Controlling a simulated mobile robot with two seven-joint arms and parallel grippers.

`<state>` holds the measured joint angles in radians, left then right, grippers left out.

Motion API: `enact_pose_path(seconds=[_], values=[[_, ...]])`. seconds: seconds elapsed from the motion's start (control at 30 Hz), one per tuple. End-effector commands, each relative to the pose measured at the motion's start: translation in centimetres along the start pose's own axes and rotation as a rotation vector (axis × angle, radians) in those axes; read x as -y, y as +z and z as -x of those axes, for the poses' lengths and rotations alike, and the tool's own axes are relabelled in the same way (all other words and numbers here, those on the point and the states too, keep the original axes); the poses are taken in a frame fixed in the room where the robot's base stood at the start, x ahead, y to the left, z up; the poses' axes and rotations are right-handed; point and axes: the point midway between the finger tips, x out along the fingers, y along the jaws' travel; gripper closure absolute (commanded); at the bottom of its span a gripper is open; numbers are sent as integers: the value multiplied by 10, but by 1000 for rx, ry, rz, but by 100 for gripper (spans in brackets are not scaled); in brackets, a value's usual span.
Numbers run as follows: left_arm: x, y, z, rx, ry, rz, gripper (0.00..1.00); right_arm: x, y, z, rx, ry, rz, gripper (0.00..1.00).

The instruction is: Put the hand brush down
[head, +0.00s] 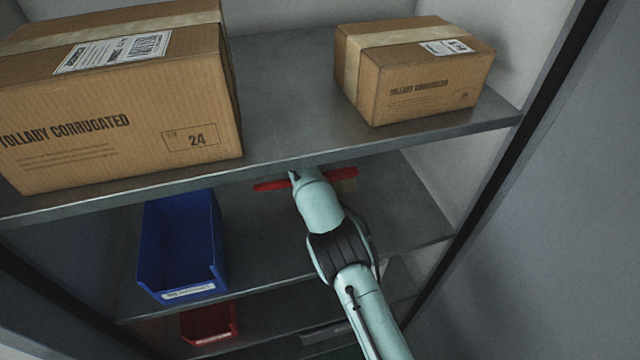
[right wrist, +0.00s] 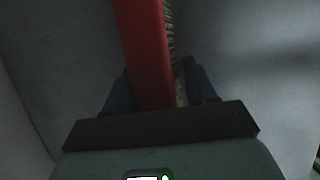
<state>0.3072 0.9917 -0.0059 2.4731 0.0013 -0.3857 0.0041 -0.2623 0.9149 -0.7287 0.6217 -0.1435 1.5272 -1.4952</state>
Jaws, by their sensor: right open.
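The red hand brush (head: 270,186) is on the middle shelf level, crosswise in front of my right arm, showing on both sides of it. Its pale bristle part shows at the right. In the right wrist view the red brush (right wrist: 146,50) runs between the two dark fingers, bristles along its right side. My right gripper (right wrist: 160,85) is open around the brush. In the head view its fingers are mostly hidden behind my wrist and the upper shelf edge. I cannot tell whether the brush rests fully on the shelf. My left gripper is not in view.
A blue bin (head: 181,245) stands left on the middle shelf (head: 265,250). The upper shelf (head: 285,90) carries a large carton (head: 120,110) and a small carton (head: 415,75), close above my arm. A red bin (head: 209,325) is below. A dark post (head: 545,110) stands right.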

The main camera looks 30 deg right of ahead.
Motion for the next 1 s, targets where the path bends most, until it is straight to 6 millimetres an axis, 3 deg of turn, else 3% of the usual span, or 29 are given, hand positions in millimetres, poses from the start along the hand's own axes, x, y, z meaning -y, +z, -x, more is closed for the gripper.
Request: enact_pose_path(seconds=[0.8, 1.0], values=[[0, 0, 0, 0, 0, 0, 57, 0, 0, -4, 3, -4, 0, 32], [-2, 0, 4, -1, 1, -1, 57, -1, 6, 13, 3, 0, -1, 32]])
